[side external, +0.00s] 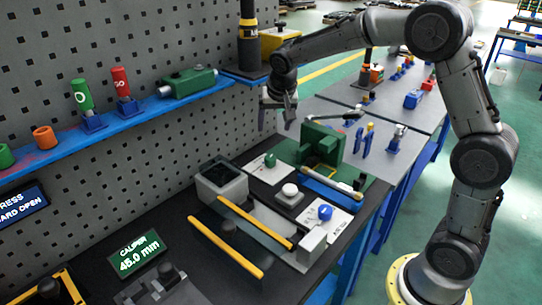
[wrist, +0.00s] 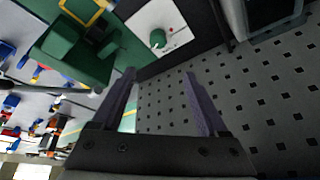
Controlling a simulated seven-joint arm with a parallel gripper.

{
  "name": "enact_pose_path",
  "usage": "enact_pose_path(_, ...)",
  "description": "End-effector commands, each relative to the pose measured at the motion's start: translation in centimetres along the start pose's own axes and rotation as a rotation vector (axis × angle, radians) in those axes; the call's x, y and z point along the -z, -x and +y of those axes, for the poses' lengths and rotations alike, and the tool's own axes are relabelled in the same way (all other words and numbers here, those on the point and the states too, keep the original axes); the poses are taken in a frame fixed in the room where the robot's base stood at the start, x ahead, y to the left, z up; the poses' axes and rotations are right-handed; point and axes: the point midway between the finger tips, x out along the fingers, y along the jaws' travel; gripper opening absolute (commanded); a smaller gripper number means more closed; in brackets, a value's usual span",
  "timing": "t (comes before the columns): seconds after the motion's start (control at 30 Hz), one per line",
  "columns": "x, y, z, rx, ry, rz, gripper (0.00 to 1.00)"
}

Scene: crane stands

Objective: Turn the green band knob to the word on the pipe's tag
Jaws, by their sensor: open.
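The green knob (side external: 270,160) sits on a white plate (side external: 257,171) on the dark bench, left of the green machine. In the wrist view the green knob (wrist: 157,38) shows beyond my fingertips, with a small red mark on its plate (wrist: 174,20); the lettering there is too small to read. My gripper (side external: 277,122) is open and empty, above the knob and apart from it. Its two fingers (wrist: 160,75) also show in the wrist view. A dark upright pipe (side external: 248,45) with a yellow band stands at the back; I cannot make out a tag's word on it.
A green machine (side external: 322,145) stands right of the knob. A grey open box (side external: 221,184), a white button (side external: 289,190) and a blue knob (side external: 325,212) are in front. The pegboard wall (side external: 120,40) and blue shelf (side external: 140,117) bound the left. Yellow rails (side external: 225,250) lie in front.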

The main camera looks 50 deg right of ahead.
Motion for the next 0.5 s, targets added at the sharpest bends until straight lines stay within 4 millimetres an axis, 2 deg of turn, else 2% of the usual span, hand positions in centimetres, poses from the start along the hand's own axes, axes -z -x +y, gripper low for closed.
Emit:
enact_pose_path(0.03,-0.4,-0.9,0.1,-0.012,0.002,-0.017,0.77)
enact_pose_path(0.27,-0.7,-3.1,0.4,-0.022,0.004,-0.029,0.77)
enact_pose_path(0.5,-0.9,-7.6,0.5,-0.023,0.004,-0.031,0.77)
